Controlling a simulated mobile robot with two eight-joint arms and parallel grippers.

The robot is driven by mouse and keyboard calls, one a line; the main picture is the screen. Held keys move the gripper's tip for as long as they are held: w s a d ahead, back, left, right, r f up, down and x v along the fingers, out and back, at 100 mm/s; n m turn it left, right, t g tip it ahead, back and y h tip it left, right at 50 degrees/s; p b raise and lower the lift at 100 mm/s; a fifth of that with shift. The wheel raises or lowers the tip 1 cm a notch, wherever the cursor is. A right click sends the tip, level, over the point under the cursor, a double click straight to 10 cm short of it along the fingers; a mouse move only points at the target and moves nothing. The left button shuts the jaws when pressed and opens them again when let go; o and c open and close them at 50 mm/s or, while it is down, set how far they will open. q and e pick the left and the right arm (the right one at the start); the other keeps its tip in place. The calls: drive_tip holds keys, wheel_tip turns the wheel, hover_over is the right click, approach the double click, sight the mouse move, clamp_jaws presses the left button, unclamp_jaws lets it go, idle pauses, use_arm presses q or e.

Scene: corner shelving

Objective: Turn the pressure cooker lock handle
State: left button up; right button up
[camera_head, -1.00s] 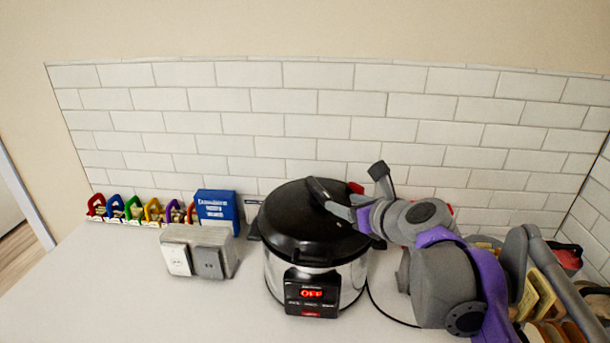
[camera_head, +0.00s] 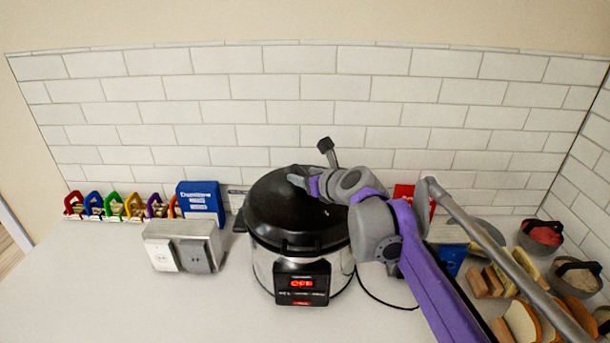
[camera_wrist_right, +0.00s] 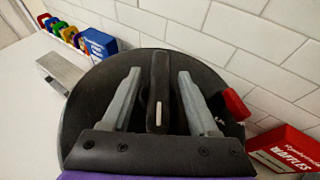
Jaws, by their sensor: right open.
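The pressure cooker (camera_head: 262,270) stands on the counter, with a black lid (camera_head: 275,215), a steel body and a red lit display. My right gripper (camera_head: 298,178) is over the lid, coming from the right. In the right wrist view, the black lock handle (camera_wrist_right: 158,90) lies lengthwise between the two grey fingers of my right gripper (camera_wrist_right: 159,76). The fingers are open, with a gap on each side of the handle. A red piece (camera_wrist_right: 235,103) shows at the lid's right edge. In the head view the gripper hides most of the handle. My left gripper is in neither view.
A grey socket box (camera_head: 185,245) stands left of the cooker, with a blue box (camera_head: 201,202) and coloured loop-handled items behind it. A red waffles box (camera_wrist_right: 285,150) is to the right, with bread (camera_head: 523,320) and bowls beyond. A tiled wall (camera_head: 300,115) closes the back.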

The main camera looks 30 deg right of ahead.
drive_tip(key=shift+w, duration=0.2)
clamp_jaws()
